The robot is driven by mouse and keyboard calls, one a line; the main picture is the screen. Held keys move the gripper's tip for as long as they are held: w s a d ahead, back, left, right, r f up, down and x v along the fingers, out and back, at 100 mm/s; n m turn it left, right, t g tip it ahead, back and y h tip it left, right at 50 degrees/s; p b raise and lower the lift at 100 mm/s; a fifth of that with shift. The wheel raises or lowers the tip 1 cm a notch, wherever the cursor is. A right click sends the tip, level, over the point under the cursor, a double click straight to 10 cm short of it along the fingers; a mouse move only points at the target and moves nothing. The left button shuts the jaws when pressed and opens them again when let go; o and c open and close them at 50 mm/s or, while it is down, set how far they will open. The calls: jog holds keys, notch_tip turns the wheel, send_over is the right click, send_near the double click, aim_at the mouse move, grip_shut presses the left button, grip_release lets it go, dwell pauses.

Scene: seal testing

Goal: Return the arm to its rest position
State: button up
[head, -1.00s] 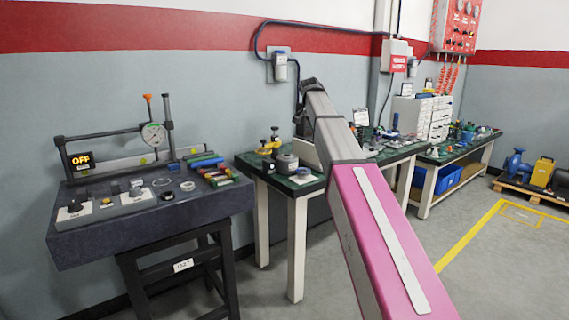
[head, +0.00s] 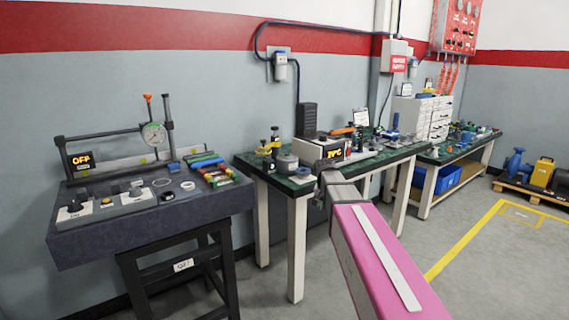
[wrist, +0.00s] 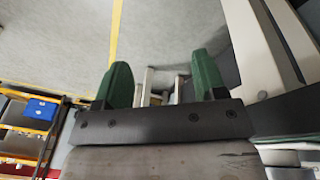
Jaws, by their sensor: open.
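My arm (head: 375,250), pink with a grey end section, reaches up from the bottom right of the head view. Its grey end is just in front of the green-topped bench, and the gripper itself is not clearly visible there. In the wrist view, my gripper (wrist: 162,82) shows two green fingers standing well apart. It is open, with nothing between the fingertips but a view of the floor and some pale legs beyond.
The green-topped bench (head: 270,178) with gauges and a box (head: 330,150) stands close to the arm. A dark granite table (head: 150,220) is at left. Grey floor with a yellow line (head: 460,250) is clear at right. The wrist view shows a blue bin (wrist: 40,109).

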jog(key=s+d+f+n+g+y, duration=0.1)
jog(key=s+f+n, duration=0.3)
jog(key=s+f, duration=1.4)
jog(key=s, duration=0.3)
jog(key=shift+s+f+y, duration=0.15)
jog(key=shift+f+y, duration=0.2)
jog(key=shift+y, duration=0.05)
jog(key=shift+d, duration=0.1)
